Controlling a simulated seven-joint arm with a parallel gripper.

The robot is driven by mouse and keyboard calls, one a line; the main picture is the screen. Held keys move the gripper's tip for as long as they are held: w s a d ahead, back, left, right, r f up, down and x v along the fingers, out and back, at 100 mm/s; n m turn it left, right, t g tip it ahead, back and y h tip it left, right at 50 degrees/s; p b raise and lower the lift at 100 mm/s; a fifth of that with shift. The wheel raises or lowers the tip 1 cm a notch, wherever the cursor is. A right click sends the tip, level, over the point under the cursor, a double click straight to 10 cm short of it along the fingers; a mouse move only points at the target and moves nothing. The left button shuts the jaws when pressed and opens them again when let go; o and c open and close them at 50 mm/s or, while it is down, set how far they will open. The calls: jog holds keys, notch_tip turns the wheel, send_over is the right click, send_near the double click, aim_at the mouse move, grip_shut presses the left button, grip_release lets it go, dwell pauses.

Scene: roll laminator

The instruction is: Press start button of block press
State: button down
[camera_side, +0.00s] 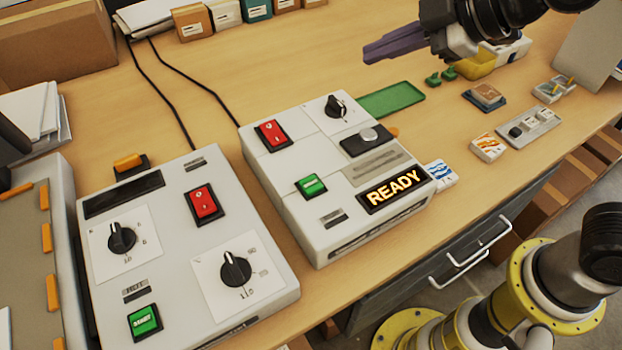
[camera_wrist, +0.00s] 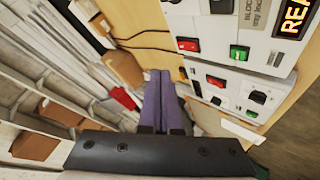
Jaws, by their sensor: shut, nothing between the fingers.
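The block press (camera_side: 300,235) is the white machine in the middle of the table in the side view, with a lit READY display (camera_side: 395,190). Its green button (camera_side: 310,186) is at the front left of its top, and a red rocker switch (camera_side: 273,134) is behind it. In the wrist view the green button (camera_wrist: 239,53) shows at the upper right, beside a partly cut-off "BLOCK" label. My gripper (camera_side: 372,54) is shut and empty, raised above the table behind the press and apart from it. Its purple fingers (camera_wrist: 158,78) show in the wrist view.
A second white machine (camera_side: 185,275) stands left of the press, with its own green START button (camera_side: 144,320), red switch and two dials. A green tray (camera_side: 392,99) lies behind the press. Small blocks and parts (camera_side: 487,147) lie to its right. Black cables run behind the machines.

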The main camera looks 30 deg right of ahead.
jog(key=a+f+n+g+y, duration=0.1)
jog(key=a+f+n, duration=0.15)
jog(key=a, duration=0.45)
jog(key=g, duration=0.1)
send_over(319, 184)
notch_tip(319, 184, down, 3)
jog(key=shift+n+y, duration=0.3)
jog(key=shift+n, duration=0.15)
jog(key=shift+f, duration=0.1)
jog(key=shift+f, duration=4.3)
jog(key=shift+f, duration=0.1)
jog(key=shift+f, duration=0.3)
